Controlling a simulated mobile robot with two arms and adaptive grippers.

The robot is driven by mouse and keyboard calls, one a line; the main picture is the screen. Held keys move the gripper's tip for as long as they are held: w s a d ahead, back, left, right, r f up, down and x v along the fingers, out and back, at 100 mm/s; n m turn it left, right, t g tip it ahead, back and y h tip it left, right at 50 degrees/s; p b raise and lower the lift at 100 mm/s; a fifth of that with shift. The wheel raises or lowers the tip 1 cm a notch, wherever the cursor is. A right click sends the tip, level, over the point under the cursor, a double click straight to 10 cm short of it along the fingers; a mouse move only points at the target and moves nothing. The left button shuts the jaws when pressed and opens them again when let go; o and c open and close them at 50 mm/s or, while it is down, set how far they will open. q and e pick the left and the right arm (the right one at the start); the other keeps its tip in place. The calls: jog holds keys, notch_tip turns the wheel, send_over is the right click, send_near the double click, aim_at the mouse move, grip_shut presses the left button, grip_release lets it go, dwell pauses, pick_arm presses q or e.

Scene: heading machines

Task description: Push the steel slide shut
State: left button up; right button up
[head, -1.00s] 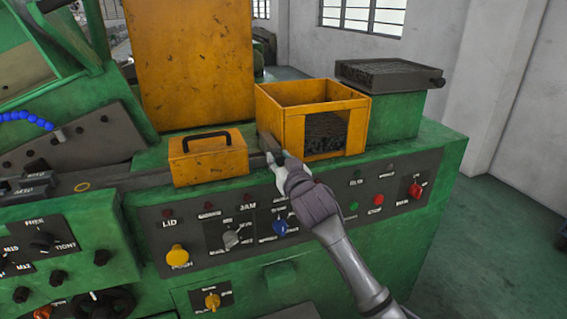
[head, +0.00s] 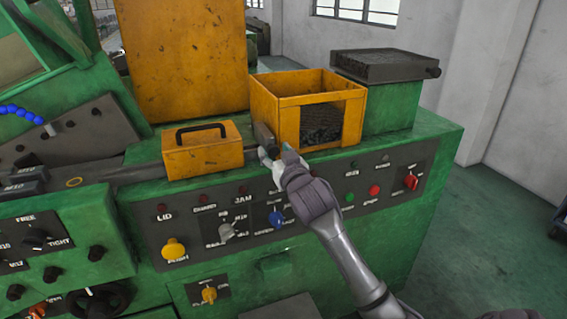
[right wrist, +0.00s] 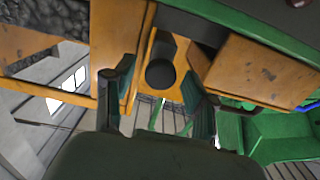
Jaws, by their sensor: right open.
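A dark steel bar, which looks like the slide (head: 135,173), runs from the left to the yellow handled cover (head: 203,148). A dark block with a round stub (head: 265,138) stands between that cover and the open yellow box (head: 308,100); I cannot tell if it belongs to the slide. My right gripper (head: 277,157) is at the front of this block. In the right wrist view, my open right gripper (right wrist: 157,76) has its fingers on either side of a dark round knob (right wrist: 160,73), apparently without gripping it. My left gripper is out of view.
A dark slab with a side knob (head: 385,66) sits on a green block behind right. A tall yellow panel (head: 183,60) stands behind.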

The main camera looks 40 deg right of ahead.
jog(key=v, duration=1)
jog(key=shift+s, duration=0.2)
notch_tip(320, 180, down, 21)
jog(key=w+n+g+y, duration=0.1)
jog(key=w+g, duration=0.2)
jog(key=g, duration=0.1)
jog(key=s+a+f+g+y, duration=0.1)
jog(key=s+f, duration=0.2)
jog(key=f, duration=0.5)
jog(key=s+a+f+n+g+b, duration=0.1)
jog(key=s+f+g, duration=0.1)
jog(key=f, duration=0.6)
jog(key=s+a+f+g+y, duration=0.1)
jog(key=s+f, duration=0.2)
jog(key=f, duration=0.5)
jog(key=s+a+f+n+g+y, duration=0.1)
jog(key=s+a+f+g, duration=0.25)
jog(key=s+f, duration=0.95)
jog(key=s+a+f+n+g, duration=0.1)
jog(key=s+a+f+g, duration=0.25)
jog(key=s+f, duration=0.9)
jog(key=s+a+f+n+g, duration=0.1)
jog(key=s+a+f, duration=0.1)
jog(key=s, duration=1.3)
jog(key=shift+f+b, duration=0.3)
jog(key=shift+b, duration=0.15)
